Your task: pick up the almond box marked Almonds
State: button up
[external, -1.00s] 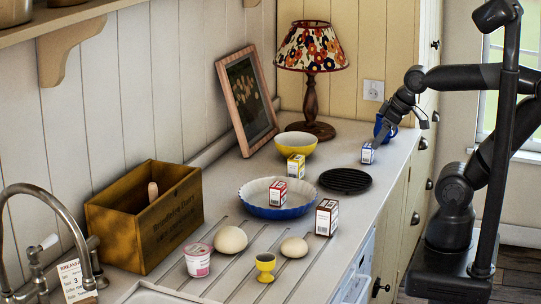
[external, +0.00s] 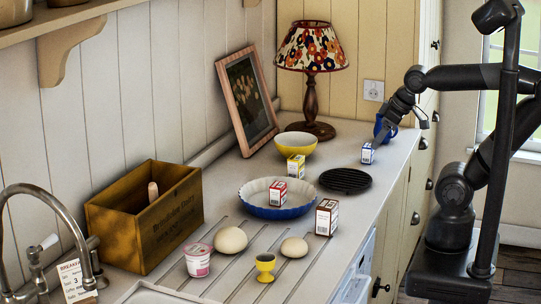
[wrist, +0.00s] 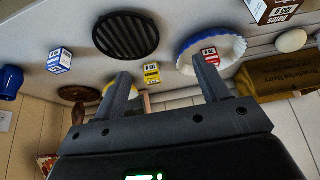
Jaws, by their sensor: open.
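In the wrist view the blue carton (wrist: 59,61), yellow carton (wrist: 152,73) and red carton (wrist: 210,57) show beyond my fingers; the brown carton (wrist: 272,10) seems to read Dates. My gripper (external: 389,118) is above the counter's far right, near the blue carton. Its fingers (wrist: 162,76) are apart and empty.
A black trivet (external: 345,181), blue pie dish (external: 250,207), yellow bowl (external: 296,143), lamp (external: 311,96) and blue mug (external: 379,128) stand nearby. A wooden crate (external: 150,225), round pale items, a pink-lidded tub (external: 198,262) and egg cup (external: 265,267) are nearer.

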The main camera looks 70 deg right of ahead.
jog(key=shift+o, duration=0.7)
jog(key=g, duration=0.1)
send_near(297, 158)
notch_tip(297, 158, down, 2)
jog(key=w, duration=0.2)
jog(key=x, duration=0.5)
jog(key=shift+s+a, duration=0.1)
jog(key=shift+s, duration=0.1)
jog(key=x, duration=0.4)
jog(key=shift+s+d+f, duration=0.2)
jog(key=shift+s+d, duration=0.05)
jog(key=shift+s, duration=0.05)
jog(key=shift+w+f, duration=0.25)
jog(key=shift+f, duration=0.3)
